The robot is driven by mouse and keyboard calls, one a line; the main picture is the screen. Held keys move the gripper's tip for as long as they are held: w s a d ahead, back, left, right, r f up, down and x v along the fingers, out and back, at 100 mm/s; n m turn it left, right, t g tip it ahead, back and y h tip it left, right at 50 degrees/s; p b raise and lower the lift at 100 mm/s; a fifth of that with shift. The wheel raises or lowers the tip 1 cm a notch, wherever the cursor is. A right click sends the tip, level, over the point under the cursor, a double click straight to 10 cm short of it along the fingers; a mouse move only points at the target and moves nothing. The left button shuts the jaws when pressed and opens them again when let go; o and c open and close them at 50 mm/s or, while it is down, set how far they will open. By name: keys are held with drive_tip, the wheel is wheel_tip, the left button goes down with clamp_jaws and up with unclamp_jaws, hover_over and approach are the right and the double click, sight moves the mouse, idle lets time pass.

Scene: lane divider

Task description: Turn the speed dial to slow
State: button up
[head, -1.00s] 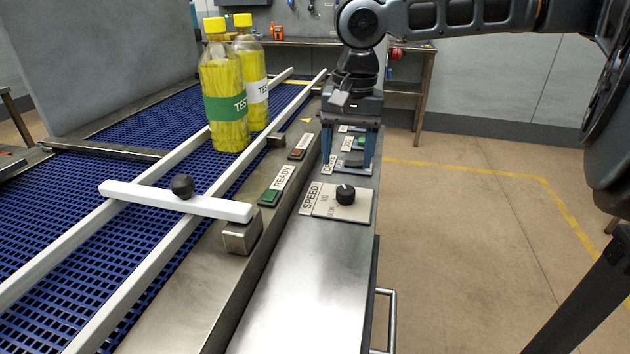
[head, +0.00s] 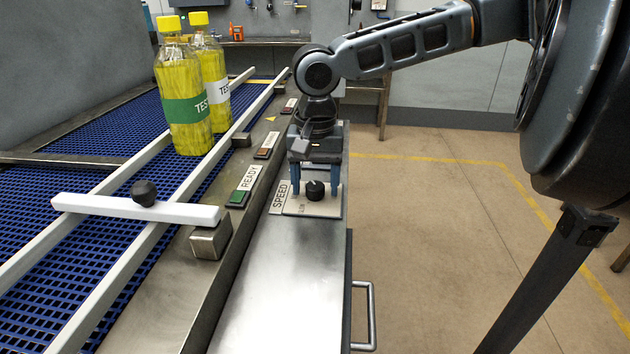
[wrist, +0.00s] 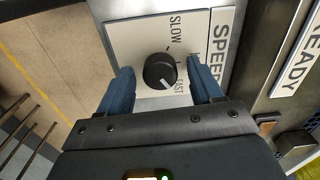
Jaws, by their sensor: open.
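The speed dial (head: 315,189) is a black round knob on a pale plate (head: 325,209) beside a SPEED label (head: 281,196). In the wrist view the dial (wrist: 160,71) has a white pointer line angled toward the FAST end; SLOW is printed at the other end. My gripper (head: 315,193) is over the plate, its blue fingers apart on either side of the dial. In the wrist view my gripper (wrist: 161,67) shows gaps between the knob and both fingers. The MID marking is hidden in the head view.
A READY label and green button (head: 237,198) lie left of the panel. A white divider bar (head: 135,210) with a black knob crosses the rails over the blue conveyor (head: 40,235). Two yellow bottles (head: 185,90) stand behind. The metal surface in front of the dial is clear.

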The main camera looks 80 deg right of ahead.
drive_tip(key=shift+c, duration=0.3)
drive_tip(key=c, duration=1)
